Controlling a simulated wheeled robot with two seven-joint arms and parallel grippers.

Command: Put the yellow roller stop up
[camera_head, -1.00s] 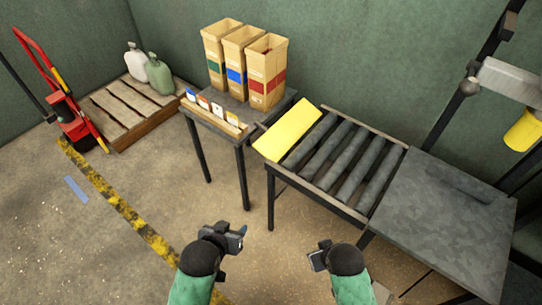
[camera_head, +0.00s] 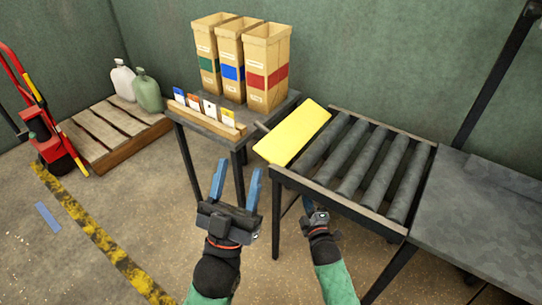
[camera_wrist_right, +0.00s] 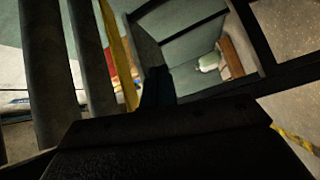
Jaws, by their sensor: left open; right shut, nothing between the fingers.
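The yellow roller stop (camera_head: 292,132) is a flat yellow plate at the left end of the roller conveyor (camera_head: 352,165). It looks laid down rather than upright; its exact tilt is hard to tell. A narrow yellow strip, seemingly its edge (camera_wrist_right: 118,50), shows in the right wrist view. My left gripper (camera_head: 237,170) is open and empty, its blue fingers pointing up, in front of and left of the stop. My right gripper (camera_head: 307,203) is shut and empty by the conveyor's front edge, below and right of the stop; its fingers are partly hidden.
A small side table (camera_head: 213,124) left of the stop holds several tall cartons (camera_head: 266,70) and a card rack (camera_head: 206,117). A grey flat table (camera_head: 470,215) joins the conveyor on the right. A pallet (camera_head: 115,135) and red hand truck (camera_head: 50,150) stand far left.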

